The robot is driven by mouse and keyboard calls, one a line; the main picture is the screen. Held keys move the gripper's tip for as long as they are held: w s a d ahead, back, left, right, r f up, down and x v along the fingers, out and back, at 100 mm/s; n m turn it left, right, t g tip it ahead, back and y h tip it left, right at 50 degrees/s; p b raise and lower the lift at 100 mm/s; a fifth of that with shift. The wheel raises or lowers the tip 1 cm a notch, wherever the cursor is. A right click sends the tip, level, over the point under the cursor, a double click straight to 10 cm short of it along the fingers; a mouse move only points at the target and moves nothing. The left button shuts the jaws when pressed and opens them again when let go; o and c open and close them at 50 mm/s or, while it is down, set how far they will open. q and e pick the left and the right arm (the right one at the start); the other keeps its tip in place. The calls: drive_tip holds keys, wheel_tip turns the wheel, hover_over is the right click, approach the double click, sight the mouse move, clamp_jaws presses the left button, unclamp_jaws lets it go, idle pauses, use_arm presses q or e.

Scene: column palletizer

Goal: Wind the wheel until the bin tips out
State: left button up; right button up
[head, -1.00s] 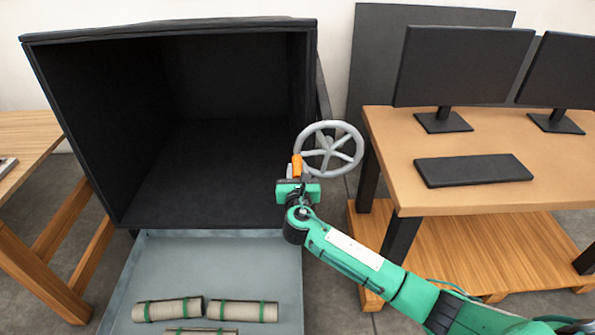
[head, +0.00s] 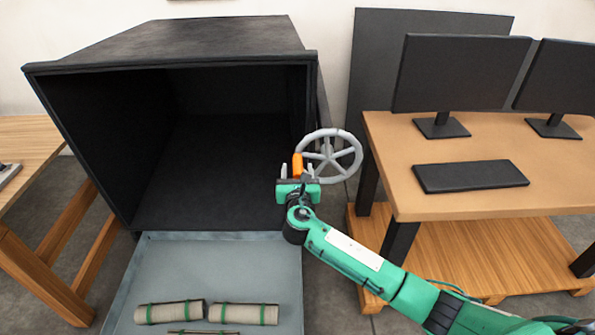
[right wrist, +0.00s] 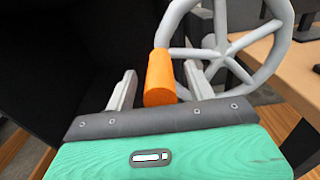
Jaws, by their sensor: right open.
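The bin (head: 240,38) is a large black open box at left, its mouth toward me and its top leaning forward; its dark inside looks empty. The grey spoked wheel (head: 350,138) is at its right side and also shows in the right wrist view (right wrist: 278,62). An orange handle (head: 297,160) sticks out from the wheel's rim. My right gripper (head: 298,174) is open with its fingers on either side of the handle, as the right wrist view shows (right wrist: 160,88). I cannot tell whether they touch it. My left gripper is not in view.
A grey tray (head: 215,270) below the bin's mouth holds grey rolls (head: 245,314) with green bands. A wooden desk (head: 440,200) with monitors (head: 462,75) and a keyboard (head: 470,177) stands close to the wheel's right. Another wooden table (head: 30,135) is at left.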

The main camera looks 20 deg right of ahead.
idle(0.4)
drive_tip(key=shift+s+a+p, duration=0.1)
drive_tip(key=shift+s+p, duration=0.25)
drive_tip(key=p+v, duration=0.5)
drive_tip(key=v, duration=0.6)
drive_tip(key=shift+s, duration=0.15)
